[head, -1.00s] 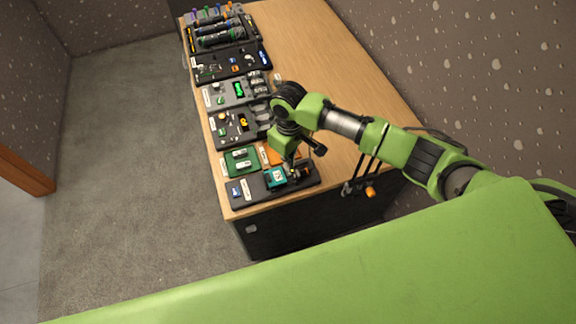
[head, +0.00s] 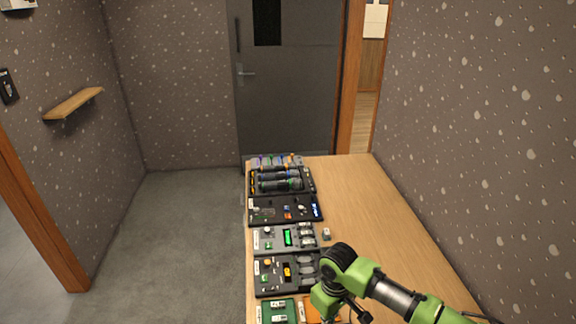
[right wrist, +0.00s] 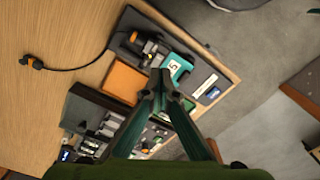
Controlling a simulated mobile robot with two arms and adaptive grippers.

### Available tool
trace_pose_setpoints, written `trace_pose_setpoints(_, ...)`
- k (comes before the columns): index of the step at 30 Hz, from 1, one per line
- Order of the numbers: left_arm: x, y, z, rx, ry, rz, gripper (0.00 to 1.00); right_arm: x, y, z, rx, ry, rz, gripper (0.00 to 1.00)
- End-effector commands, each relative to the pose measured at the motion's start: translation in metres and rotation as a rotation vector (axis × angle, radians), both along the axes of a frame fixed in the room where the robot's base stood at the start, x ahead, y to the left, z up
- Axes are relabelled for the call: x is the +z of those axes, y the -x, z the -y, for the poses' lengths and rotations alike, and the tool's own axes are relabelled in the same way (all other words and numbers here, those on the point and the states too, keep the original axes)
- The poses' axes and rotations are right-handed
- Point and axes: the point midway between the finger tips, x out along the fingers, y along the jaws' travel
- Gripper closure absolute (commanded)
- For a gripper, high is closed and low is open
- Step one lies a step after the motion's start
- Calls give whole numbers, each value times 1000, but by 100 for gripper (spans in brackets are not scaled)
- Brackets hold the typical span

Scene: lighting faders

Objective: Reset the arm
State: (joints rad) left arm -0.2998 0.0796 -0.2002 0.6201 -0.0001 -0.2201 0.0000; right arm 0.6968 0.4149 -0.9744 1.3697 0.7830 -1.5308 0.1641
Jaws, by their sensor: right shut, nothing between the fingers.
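My right arm (head: 390,296) reaches in from the lower right of the head view, over the wooden desk (head: 390,215). In the right wrist view my right gripper (right wrist: 160,82) shows shut and empty, fingertips together. It hangs over the desk end, above a teal device marked 5 (right wrist: 177,68) and an orange pad (right wrist: 126,82). Whether the tips touch anything below cannot be told. My left gripper is in no view.
A row of panels lines the desk's left edge: a yellow-lit one (head: 287,273), a grey one with a green display (head: 287,238) and a dark one (head: 285,209). A door (head: 288,110) stands behind.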

Motion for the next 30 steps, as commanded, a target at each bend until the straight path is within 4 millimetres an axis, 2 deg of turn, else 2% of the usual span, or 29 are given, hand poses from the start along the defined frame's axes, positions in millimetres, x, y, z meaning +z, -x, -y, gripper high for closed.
trace_pose_setpoints(5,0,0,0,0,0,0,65,-11,35,-36,47,-70,6,100)
trace_pose_setpoints(9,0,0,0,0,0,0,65,-12,81,-75,68,-171,46,100)
trace_pose_setpoints(13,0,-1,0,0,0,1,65,-1,115,-88,27,-246,107,100)
trace_pose_setpoints(16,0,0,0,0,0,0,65,10,139,-81,-37,-271,155,100)
trace_pose_setpoints(18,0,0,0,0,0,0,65,17,153,-68,-90,-272,185,100)
trace_pose_setpoints(30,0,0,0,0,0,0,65,44,208,11,-296,-168,273,100)
